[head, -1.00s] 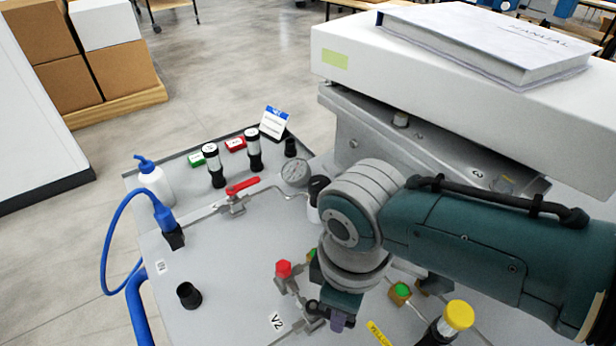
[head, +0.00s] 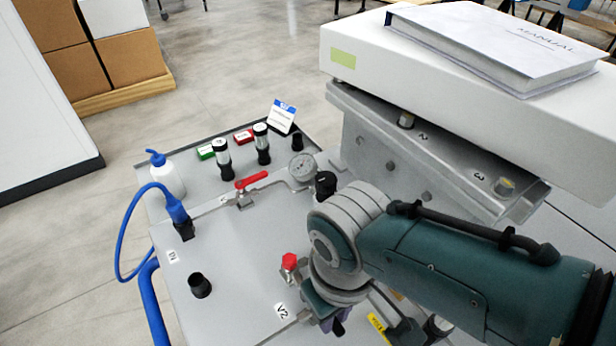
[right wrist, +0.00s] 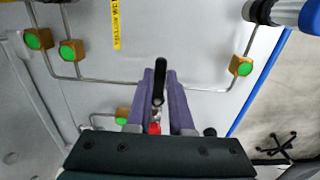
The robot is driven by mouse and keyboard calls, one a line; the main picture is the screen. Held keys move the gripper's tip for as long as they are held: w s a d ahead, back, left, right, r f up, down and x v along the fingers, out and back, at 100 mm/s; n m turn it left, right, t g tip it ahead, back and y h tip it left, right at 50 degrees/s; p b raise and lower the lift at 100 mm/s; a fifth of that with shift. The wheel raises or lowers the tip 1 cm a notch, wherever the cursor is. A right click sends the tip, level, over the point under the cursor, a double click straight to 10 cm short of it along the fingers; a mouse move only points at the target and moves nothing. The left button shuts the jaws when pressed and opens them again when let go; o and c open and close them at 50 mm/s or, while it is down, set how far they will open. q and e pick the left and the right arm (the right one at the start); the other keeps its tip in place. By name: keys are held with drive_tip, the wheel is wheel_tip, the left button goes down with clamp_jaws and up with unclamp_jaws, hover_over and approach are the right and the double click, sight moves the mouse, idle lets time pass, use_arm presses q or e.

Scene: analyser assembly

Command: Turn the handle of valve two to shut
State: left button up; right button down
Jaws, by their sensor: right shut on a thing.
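The "V2" label (head: 281,311) lies on the grey panel (head: 225,265), just left of my right gripper (head: 334,324) in the head view. The valve body there is mostly hidden by my wrist. In the right wrist view, my right gripper (right wrist: 160,82) has its purple fingers shut on a black handle (right wrist: 159,66), which I take as valve two's. The handle's end sticks out beyond the fingertips. A red part (right wrist: 155,128) shows between the fingers, closer to the palm. My left gripper is in neither view.
A red-capped fitting (head: 289,262) stands close to my right wrist. A red lever (head: 251,180), gauge (head: 302,167) and wash bottle (head: 166,174) are farther back. A white box (head: 455,85) with a manual (head: 500,42) on top overhangs the right side. Pipes with green-topped fittings (right wrist: 71,50) surround the gripper.

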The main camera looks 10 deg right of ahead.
idle(0.3)
drive_tip(key=c, duration=0.8)
unclamp_jaws()
drive_tip(key=shift+r, duration=0.1)
wheel_tip(320, 180, up, 10)
drive_tip(key=p, duration=0.5)
